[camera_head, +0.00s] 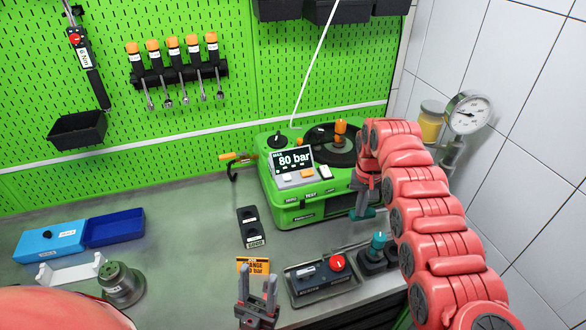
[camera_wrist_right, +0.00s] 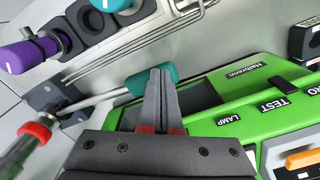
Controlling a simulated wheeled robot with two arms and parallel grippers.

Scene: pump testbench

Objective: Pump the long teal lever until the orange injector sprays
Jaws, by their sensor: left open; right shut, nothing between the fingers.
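In the right wrist view, the lever's teal grip (camera_wrist_right: 152,80) sits at the end of a pale rod, partly hidden behind the fingers of my right gripper (camera_wrist_right: 162,72). The teal grip also shows in the head view (camera_head: 356,214), below my right gripper (camera_head: 363,196). That gripper is shut and empty, right at the grip; I cannot tell if it touches. The orange injector (camera_head: 340,130) stands upright on the black disc of the green testbench (camera_head: 300,212); no spray is visible. My left gripper (camera_head: 258,282) is open and empty near the front edge.
The testbench display (camera_head: 292,161) reads 80 bar. A round gauge (camera_head: 468,113) and a yellow jar (camera_head: 430,125) stand at the right wall. A black control box with a red button (camera_head: 337,263) lies in front.

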